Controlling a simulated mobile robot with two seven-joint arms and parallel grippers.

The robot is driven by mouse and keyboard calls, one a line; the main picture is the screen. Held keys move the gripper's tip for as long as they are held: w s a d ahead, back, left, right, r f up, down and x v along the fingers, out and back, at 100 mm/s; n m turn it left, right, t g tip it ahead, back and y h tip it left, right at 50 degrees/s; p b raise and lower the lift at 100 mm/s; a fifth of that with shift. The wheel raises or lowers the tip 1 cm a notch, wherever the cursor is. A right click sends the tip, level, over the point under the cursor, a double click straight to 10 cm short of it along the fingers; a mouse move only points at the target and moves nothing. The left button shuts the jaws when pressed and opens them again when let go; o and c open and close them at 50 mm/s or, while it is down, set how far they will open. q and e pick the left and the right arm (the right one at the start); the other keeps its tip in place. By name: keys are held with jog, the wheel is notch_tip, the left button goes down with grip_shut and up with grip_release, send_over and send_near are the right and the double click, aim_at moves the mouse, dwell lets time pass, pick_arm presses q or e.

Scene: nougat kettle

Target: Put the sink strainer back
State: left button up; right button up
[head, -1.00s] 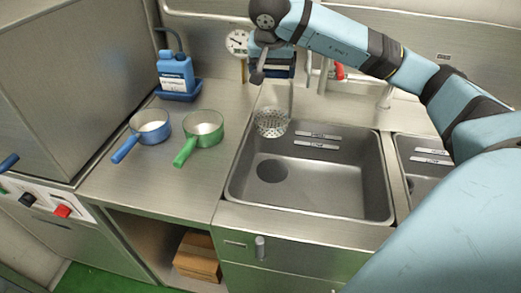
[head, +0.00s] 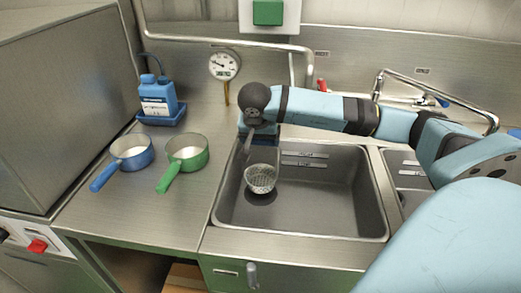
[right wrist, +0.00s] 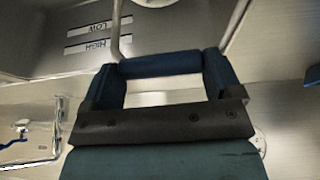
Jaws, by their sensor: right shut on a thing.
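The sink strainer (head: 261,178) is a pale perforated metal basket over the left sink basin (head: 330,205). My left gripper is not in view.
Blue (head: 132,154) and green (head: 187,155) pans stand on the counter left of the sink. Behind them is a blue bottle (head: 158,97) in a tray. A dial gauge (head: 223,66) and pipes line the back wall. A second basin (head: 404,168) lies right.

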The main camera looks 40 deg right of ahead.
jog(key=shift+f, duration=2.05)
jog(key=o, duration=1.2)
jog(key=shift+c, duration=0.2)
jog(key=v, duration=1.2)
jog(key=shift+p, duration=0.35)
